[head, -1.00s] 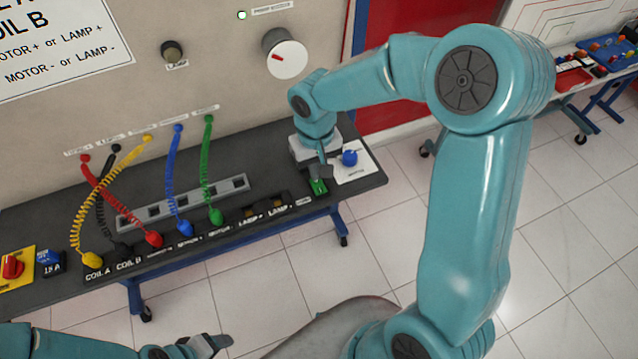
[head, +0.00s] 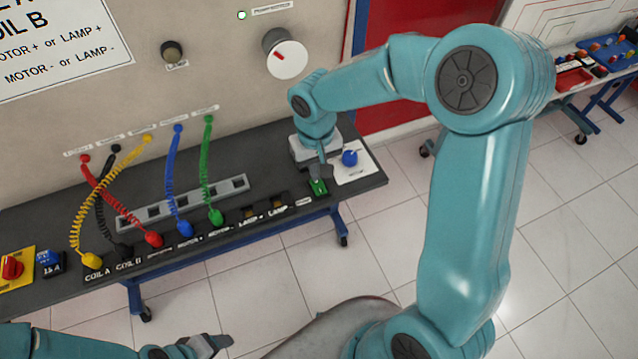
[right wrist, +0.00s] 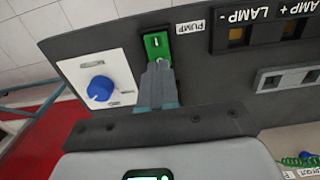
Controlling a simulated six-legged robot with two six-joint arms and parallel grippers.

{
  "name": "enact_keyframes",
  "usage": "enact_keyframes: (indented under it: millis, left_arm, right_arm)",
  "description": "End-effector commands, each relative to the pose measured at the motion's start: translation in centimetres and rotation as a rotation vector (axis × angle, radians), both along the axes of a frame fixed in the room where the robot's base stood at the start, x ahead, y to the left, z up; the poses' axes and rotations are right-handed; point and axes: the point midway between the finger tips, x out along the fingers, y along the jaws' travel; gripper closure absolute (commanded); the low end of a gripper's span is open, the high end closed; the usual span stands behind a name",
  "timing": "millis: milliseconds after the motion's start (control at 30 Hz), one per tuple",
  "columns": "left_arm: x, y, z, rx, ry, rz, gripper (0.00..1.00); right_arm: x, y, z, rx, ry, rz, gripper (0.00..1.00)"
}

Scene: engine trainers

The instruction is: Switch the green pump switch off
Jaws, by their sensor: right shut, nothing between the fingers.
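The green pump switch (head: 319,187) is on the right part of the dark bench, beside a white plate with a blue knob. In the right wrist view the switch (right wrist: 157,45) has a white mark at its far end, next to a PUMP label. My right gripper (head: 321,173) is shut and empty. In the right wrist view its fingertips (right wrist: 158,70) are at the near end of the switch and cover part of it; I cannot tell whether they touch. My left gripper (head: 212,344) is low in the head view, away from the bench; its jaws are unclear.
The blue knob (head: 350,158) is close to the right gripper. Lamp sockets (head: 277,200) and coiled cables (head: 205,165) are to the left. A lit green lamp (head: 241,15) and a round white dial (head: 286,58) are on the wall panel (head: 225,60).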

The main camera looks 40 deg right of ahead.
Motion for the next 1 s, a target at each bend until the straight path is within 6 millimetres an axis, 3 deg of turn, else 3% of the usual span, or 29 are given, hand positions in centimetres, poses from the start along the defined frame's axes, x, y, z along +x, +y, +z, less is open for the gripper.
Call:
enact_keyframes:
  millis: [1000]
  left_arm:
    - [0.0, 0.0, -1.2, 0.000, 0.000, 0.000, 0.36]
  right_arm:
    - [0.0, 0.0, -1.3, 0.000, 0.000, 0.000, 1.00]
